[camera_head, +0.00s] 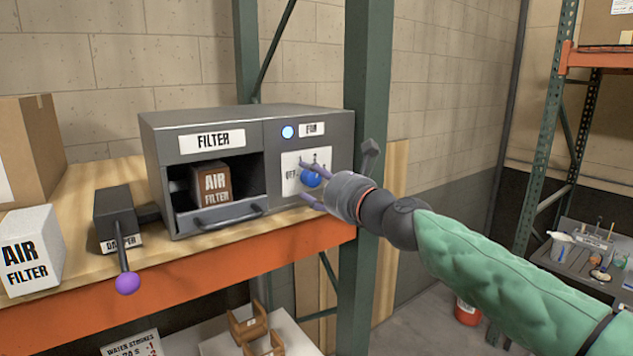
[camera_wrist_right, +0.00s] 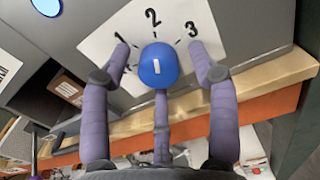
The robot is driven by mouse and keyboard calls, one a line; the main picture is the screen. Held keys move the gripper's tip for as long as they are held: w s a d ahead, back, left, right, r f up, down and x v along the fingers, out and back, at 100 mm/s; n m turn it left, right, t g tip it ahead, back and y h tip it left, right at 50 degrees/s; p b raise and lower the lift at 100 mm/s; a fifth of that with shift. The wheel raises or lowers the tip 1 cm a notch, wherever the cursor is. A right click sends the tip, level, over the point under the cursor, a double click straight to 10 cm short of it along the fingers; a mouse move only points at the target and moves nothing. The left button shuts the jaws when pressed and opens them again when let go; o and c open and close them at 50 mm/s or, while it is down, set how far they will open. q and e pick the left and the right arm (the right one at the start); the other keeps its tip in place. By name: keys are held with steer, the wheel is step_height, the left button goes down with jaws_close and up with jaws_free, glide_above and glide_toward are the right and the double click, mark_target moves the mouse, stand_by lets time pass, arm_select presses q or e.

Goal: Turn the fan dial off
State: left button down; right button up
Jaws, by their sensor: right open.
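The fan dial (camera_head: 310,179) is a round blue knob on a white plate at the right of the grey box's front. In the right wrist view the dial (camera_wrist_right: 158,66) has a short white mark, and the plate (camera_wrist_right: 105,45) shows 1, 2 and 3. The mark looks roughly upright, toward the 2. "OFF" shows left of the dial in the head view. My right gripper (camera_head: 306,182) is open, its purple fingers spread around the dial; I cannot tell whether they touch it. My left gripper is not in view.
A blue light (camera_head: 288,132) sits above the plate beside the fan label. The box's filter slot holds a brown air filter (camera_head: 212,185). A lever with a purple ball (camera_head: 127,284) and a white air filter box (camera_head: 30,250) stand left. A green post (camera_head: 366,90) rises just right of the box.

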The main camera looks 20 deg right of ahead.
steer(key=c, duration=1.1)
steer(key=shift+c, duration=0.2)
steer(key=shift+f, duration=0.2)
